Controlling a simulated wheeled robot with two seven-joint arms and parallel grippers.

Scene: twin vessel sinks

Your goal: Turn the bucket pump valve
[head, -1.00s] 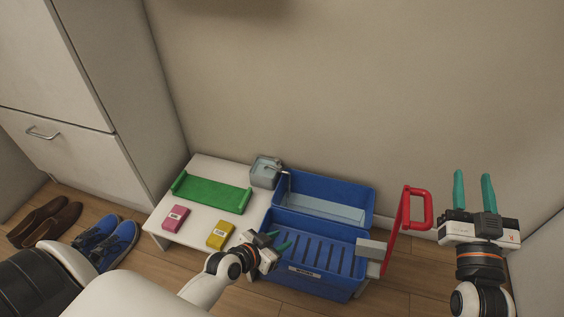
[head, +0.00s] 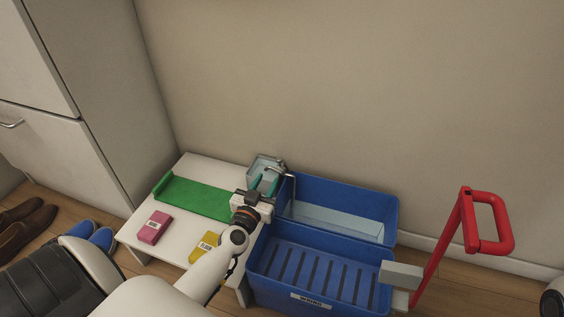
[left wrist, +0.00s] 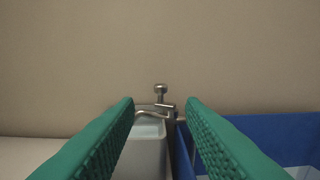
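The pump bucket (head: 262,164) is a small grey container at the back of the white table, beside the blue bins. It also shows in the left wrist view (left wrist: 143,155). A metal valve with a round knob (left wrist: 160,89) and a thin bar stands at its top right in that view. My left gripper (head: 265,182) is open, its teal fingers pointing at the bucket from the front. In the left wrist view the valve appears between the fingertips, apparently beyond them, with no contact visible.
Two blue bins (head: 330,266) stand right of the table (head: 184,240). A red handle (head: 470,220) rises at the right. A green tray (head: 190,196), a pink box (head: 154,227) and a yellow box (head: 203,247) lie on the table. The wall (head: 370,90) is close behind.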

